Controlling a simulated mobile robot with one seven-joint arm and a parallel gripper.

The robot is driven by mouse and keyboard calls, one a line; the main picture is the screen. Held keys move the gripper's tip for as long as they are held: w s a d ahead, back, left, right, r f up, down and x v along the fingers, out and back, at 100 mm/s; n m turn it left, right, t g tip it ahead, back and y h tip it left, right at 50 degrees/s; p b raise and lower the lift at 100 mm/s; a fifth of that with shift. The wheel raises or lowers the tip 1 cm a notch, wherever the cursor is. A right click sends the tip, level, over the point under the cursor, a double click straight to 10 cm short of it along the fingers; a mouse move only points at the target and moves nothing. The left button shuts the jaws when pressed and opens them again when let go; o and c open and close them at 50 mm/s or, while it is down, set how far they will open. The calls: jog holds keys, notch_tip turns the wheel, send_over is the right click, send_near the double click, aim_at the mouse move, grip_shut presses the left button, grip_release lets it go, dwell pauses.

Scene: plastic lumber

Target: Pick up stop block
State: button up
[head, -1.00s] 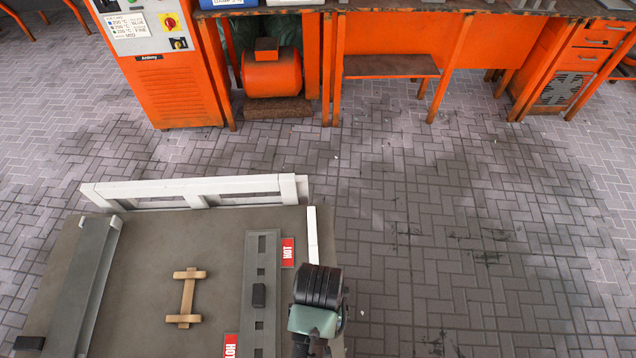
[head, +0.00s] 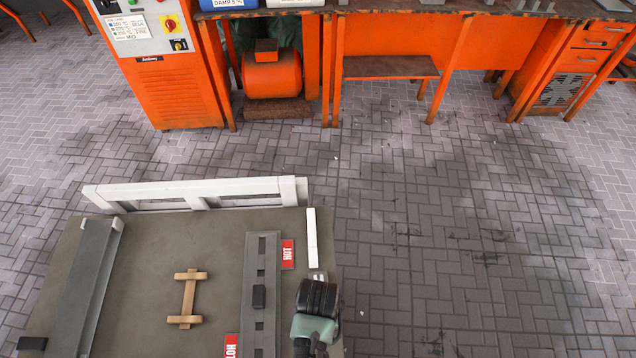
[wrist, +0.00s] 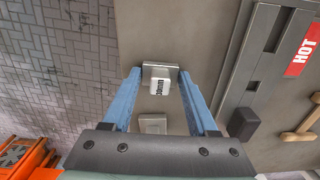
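A small grey metal block with a white, printed top (wrist: 160,82) lies between the fingertips of my gripper (wrist: 159,72) in the wrist view. It may be the stop block; its print is too small to read surely. The blue fingers are open, with narrow gaps seen on both sides of the block. A second grey block (wrist: 152,123) shows nearer my gripper's palm. In the head view a small grey block (head: 317,275) shows at the table's right edge, just beyond my wrist (head: 317,299); my fingertips are hidden there.
The table (head: 150,260) holds a slotted metal rail (head: 262,250) with a black knob (head: 259,296), red HOT labels (head: 288,253), a wooden piece (head: 188,295) and a long grey channel (head: 90,270). A white frame (head: 240,187) stands along its far edge. Tiled floor lies right.

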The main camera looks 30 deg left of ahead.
grip_shut()
jog(key=shift+r, duration=0.15)
